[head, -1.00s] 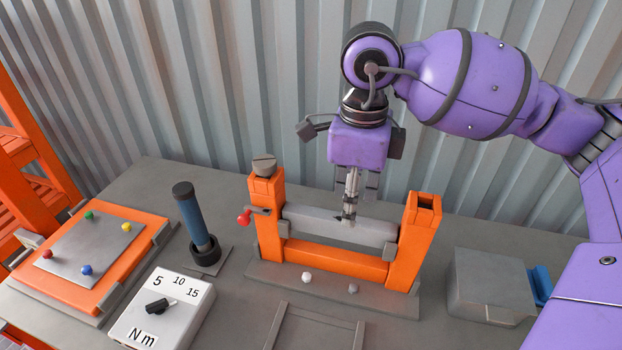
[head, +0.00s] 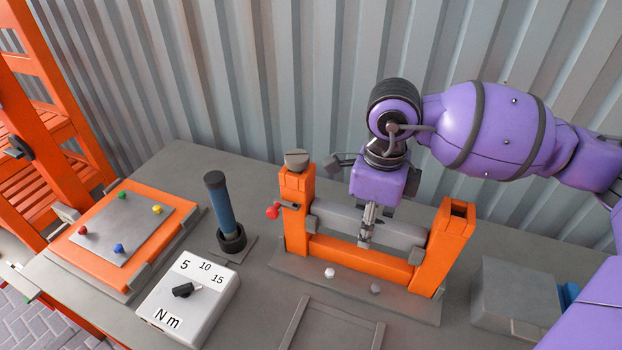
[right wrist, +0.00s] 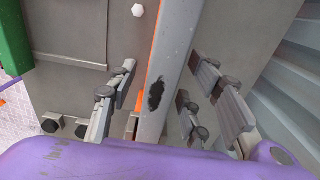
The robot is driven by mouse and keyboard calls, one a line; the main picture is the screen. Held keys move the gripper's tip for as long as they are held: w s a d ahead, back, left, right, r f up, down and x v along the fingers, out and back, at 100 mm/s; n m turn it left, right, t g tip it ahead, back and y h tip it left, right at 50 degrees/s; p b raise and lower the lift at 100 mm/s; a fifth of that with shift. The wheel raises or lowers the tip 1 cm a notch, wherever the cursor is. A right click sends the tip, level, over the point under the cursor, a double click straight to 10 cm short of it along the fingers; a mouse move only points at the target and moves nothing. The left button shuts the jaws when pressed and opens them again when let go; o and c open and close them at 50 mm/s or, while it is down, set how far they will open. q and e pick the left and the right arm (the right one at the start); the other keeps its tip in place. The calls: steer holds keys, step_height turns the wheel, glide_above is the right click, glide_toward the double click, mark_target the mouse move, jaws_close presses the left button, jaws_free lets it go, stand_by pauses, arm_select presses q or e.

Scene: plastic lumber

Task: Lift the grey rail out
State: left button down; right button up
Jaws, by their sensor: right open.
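The grey rail (head: 400,234) lies between the two upright posts of an orange frame (head: 452,245), above its orange lower crossbar. My right gripper (head: 367,238) is over the middle of the rail, pointing down, with a finger in front of the rail. In the right wrist view the open gripper (right wrist: 162,68) has one finger on each side of the rail (right wrist: 178,50), with gaps visible. The rail has a dark worn patch there. The far finger is hidden in the head view. My left gripper is not in view.
A red-tipped lever (head: 273,211) sticks out at the left post. A blue-handled tool (head: 221,205) stands left of the frame, near a white dial box (head: 195,300) and an orange tray (head: 75,250). A grey box (head: 515,295) is at right. A corrugated wall stands behind.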

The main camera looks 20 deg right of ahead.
jaws_close()
steer(key=shift+r, duration=0.1)
stand_by(0.3)
